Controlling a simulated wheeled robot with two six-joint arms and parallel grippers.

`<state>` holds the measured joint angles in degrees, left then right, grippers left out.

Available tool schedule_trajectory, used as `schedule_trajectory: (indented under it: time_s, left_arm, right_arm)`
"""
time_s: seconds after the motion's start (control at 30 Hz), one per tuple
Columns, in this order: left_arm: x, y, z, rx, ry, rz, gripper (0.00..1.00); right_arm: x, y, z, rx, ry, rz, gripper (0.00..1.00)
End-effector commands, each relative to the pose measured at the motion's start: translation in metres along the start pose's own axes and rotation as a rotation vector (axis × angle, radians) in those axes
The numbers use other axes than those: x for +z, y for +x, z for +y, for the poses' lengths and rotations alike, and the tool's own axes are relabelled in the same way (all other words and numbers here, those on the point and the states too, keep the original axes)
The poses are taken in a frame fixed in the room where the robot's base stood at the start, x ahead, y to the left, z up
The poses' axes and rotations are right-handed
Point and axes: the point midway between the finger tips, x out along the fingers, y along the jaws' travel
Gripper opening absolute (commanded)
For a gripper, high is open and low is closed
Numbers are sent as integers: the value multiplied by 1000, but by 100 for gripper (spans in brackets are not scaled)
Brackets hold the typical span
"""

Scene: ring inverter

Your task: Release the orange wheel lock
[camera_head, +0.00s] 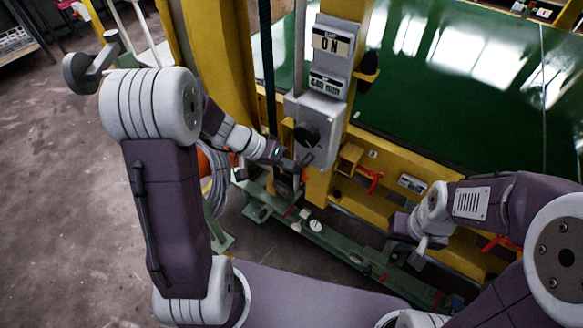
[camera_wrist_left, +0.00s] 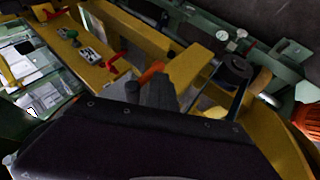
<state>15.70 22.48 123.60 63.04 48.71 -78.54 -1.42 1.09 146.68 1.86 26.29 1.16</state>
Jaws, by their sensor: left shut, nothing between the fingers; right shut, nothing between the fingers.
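My left gripper (camera_head: 298,163) is at the yellow frame, just below the grey control box; it is shut and empty. In the left wrist view its dark fingers (camera_wrist_left: 160,92) are together. An orange-red lever (camera_wrist_left: 151,72) shows just beyond those fingertips, partly hidden by them. In the head view a red-orange lever (camera_head: 369,176) sits on the yellow rail, right of my left gripper. I cannot tell for certain which part is the wheel lock. My right gripper (camera_head: 418,252) is shut and empty over the lower rail.
The grey control box (camera_head: 320,125) with a dark knob stands above my left gripper. Another red-orange lever (camera_head: 497,243) is near my right arm. A green base beam (camera_head: 335,243) runs below the yellow rail. An orange ribbed part (camera_wrist_left: 307,118) is at the wrist view's right edge.

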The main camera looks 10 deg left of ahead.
Motion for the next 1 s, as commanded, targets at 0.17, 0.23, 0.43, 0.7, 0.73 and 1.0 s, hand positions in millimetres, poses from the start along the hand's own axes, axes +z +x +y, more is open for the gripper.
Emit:
schedule_trajectory:
  time_s: [0.17,0.23,0.43,0.7,0.73,1.0]
  left_arm:
    - [4,8,-4,77,-41,3,0]
    - [5,10,-4,121,-64,5,0]
    - [8,16,-3,284,-148,8,0]
    - [11,22,4,513,-267,14,0]
    - [11,22,4,538,-281,14,0]
    - [13,26,13,749,-390,20,0]
  right_arm:
    - [2,20,0,0,0,0,0]
    - [3,29,1,0,0,0,0]
    - [6,56,1,0,0,0,0]
    - [9,83,2,0,0,0,0]
    - [9,86,2,0,0,0,0]
    - [11,102,2,0,0,0,0]
